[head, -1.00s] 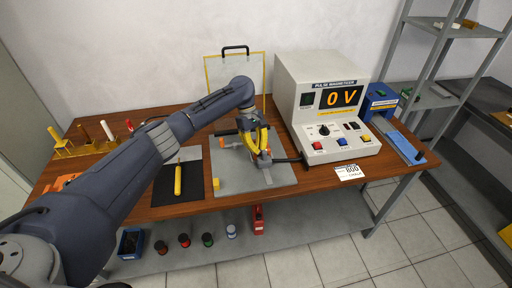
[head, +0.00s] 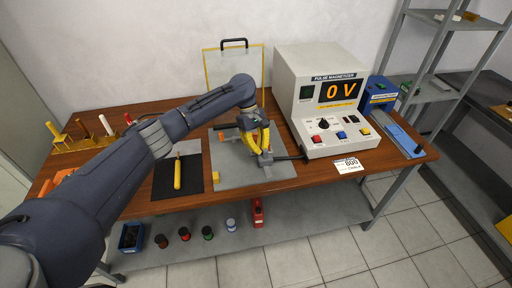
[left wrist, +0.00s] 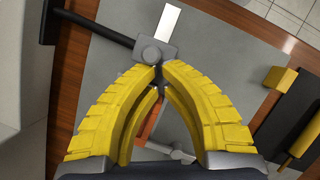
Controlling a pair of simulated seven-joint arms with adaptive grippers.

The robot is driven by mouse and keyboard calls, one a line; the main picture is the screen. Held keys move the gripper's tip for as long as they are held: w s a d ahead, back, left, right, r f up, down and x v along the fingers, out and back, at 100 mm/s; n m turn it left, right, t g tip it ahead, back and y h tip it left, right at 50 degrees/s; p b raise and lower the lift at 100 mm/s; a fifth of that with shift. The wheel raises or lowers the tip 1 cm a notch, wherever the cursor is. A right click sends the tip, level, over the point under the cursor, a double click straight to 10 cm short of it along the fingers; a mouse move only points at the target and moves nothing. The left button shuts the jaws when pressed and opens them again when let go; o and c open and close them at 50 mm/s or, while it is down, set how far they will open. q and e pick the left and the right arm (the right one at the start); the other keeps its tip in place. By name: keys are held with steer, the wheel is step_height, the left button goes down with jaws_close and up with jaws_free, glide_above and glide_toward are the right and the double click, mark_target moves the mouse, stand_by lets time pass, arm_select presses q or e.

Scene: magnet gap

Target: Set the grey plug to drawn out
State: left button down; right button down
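The grey plug (left wrist: 152,52) sits at the end of a black cable over the grey plate (left wrist: 100,65) in the left wrist view. In the head view the plug (head: 266,159) is just below my gripper, partly hidden by it. My left gripper (left wrist: 158,74) has yellow curved fingers whose tips nearly meet at the plug's near side, with a small dark part of it between them. In the head view the left gripper (head: 259,150) points down at the plate's right part. My right gripper does not show.
The pulse magnetizer (head: 325,95) reads 0 V and stands right of the plate. A yellow block (head: 215,176) lies at the plate's left edge. A black mat (head: 165,190) holds a yellow tool (head: 177,174). A framed clear panel (head: 233,75) stands behind.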

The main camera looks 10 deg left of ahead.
arm_select(q)
steer(key=shift+w+a, duration=0.25)
steer(key=shift+a, duration=0.1)
steer(key=w+a, duration=0.2)
steer(key=a, duration=0.1)
steer(key=shift+w+r, duration=0.15)
steer(key=shift+r, duration=0.2)
steer(key=v, duration=0.9)
steer(key=shift+d+r, duration=0.15)
steer(key=shift+d, duration=0.05)
